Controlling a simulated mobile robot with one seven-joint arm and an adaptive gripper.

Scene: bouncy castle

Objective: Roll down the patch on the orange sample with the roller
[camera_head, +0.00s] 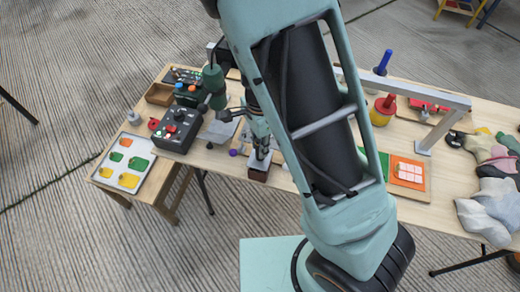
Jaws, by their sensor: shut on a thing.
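The orange sample (397,180) lies flat on a board at the right, with a pale pink, gridded patch (410,173) on it. A green sample (383,158) lies beside it, partly hidden behind my arm. My gripper (261,148) points down near the table's front edge, left of the samples. It is shut on a small upright tool, which seems to be the roller; it is mostly hidden by the fingers. Just below is a small dark brown block or holder (257,175). I cannot tell whether the tool still sits in it.
A metal frame (440,118) stands behind the samples. Rumpled fabric (488,208) lies at the far right. A yellow pot with a red top (382,110) and a blue-handled tool (382,64) stand behind. A black control box (177,130) and a swatch tray (126,162) are left.

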